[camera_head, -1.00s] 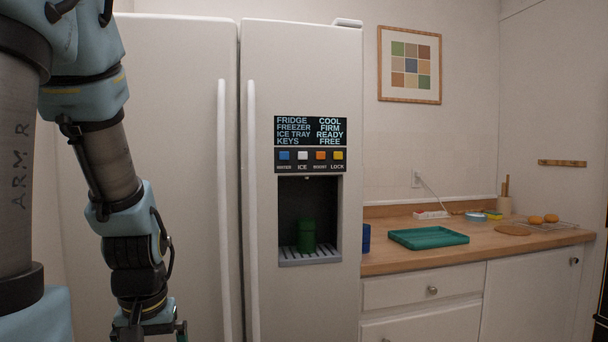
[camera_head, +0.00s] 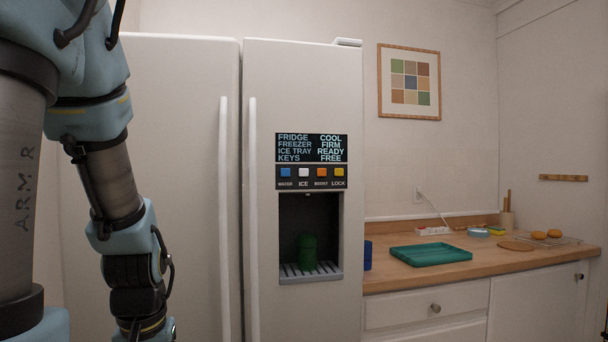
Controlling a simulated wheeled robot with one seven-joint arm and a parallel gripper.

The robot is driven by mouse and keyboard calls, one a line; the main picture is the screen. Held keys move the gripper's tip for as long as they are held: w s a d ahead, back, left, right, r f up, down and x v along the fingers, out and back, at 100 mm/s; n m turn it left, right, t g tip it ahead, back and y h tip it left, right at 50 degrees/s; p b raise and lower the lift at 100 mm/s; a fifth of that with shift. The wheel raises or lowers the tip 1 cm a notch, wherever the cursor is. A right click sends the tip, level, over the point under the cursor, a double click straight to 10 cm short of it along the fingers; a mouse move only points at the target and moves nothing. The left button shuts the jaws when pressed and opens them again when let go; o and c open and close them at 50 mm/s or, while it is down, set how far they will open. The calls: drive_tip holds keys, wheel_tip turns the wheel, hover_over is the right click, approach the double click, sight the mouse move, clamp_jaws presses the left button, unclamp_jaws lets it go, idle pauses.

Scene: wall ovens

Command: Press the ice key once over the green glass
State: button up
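The white fridge (camera_head: 300,90) has a dispenser in its right door. The ice key (camera_head: 303,172) is a white square in the key row, between the blue water key (camera_head: 285,172) and the orange boost key (camera_head: 321,172). The display (camera_head: 311,148) above reads ice tray ready and keys free. The green glass (camera_head: 307,251) stands upright on the slatted drip tray (camera_head: 310,278) inside the dark recess. My arm hangs at the left, in front of the left door and apart from the keys. My gripper is below the bottom edge of the picture.
A yellow lock key (camera_head: 339,172) ends the key row. Long vertical handles (camera_head: 253,220) stand out from the doors left of the dispenser. A blue object (camera_head: 367,255) and a green tray (camera_head: 431,254) sit on the wooden counter (camera_head: 480,268) to the right.

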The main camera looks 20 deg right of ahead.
clamp_jaws()
idle(1.2)
